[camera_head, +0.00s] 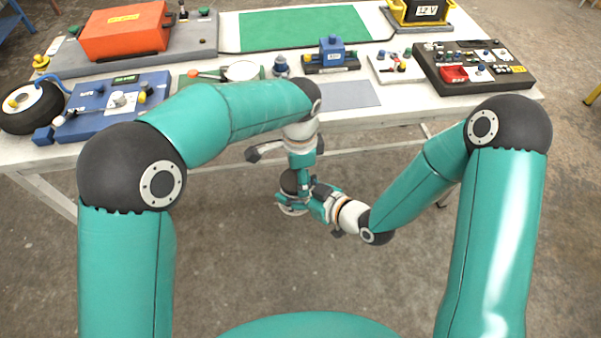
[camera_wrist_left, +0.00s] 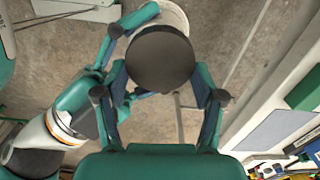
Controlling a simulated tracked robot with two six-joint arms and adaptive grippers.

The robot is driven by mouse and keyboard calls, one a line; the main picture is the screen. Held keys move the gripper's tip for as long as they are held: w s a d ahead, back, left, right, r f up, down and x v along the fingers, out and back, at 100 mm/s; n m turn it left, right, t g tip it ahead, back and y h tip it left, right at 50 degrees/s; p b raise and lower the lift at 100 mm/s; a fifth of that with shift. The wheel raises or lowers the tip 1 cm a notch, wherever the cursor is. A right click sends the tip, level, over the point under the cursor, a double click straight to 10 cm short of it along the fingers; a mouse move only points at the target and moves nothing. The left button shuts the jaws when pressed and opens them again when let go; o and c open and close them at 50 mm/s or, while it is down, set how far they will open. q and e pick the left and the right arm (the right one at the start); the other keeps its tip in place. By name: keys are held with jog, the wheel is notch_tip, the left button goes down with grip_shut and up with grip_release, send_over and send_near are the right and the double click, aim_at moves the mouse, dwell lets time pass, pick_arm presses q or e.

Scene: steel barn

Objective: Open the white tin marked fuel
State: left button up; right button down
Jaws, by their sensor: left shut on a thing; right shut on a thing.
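The white tin (camera_wrist_left: 176,14) hangs in the air in front of the table, mostly hidden by its dark round lid (camera_wrist_left: 160,58) and my grippers. Its fuel marking does not show. My left gripper (camera_wrist_left: 160,75) comes from above, shut on the lid, with a finger on each side. The lid also shows in the head view (camera_head: 289,182). My right gripper (camera_head: 293,200) comes from the right and is shut on the tin, below the lid. The tin's rim shows beyond the lid in the left wrist view. I cannot tell whether the lid is seated or apart.
The white table (camera_head: 400,112) stands behind my grippers, with an orange case (camera_head: 125,32), a blue board (camera_head: 112,105), a wheel (camera_head: 32,105), a blue vise-like block (camera_head: 332,52) and a dark panel (camera_head: 475,68). A grey mat (camera_head: 348,95) near the front edge is bare. The floor below is clear.

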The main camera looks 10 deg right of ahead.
pick_arm(q)
jog(key=shift+w+a+r, duration=0.1)
jog(key=shift+w+r, duration=0.2)
jog(key=shift+r, duration=0.05)
jog(key=shift+r, duration=0.6)
jog(key=shift+s+r, duration=0.2)
jog(key=shift+r, duration=0.05)
dwell(0.3)
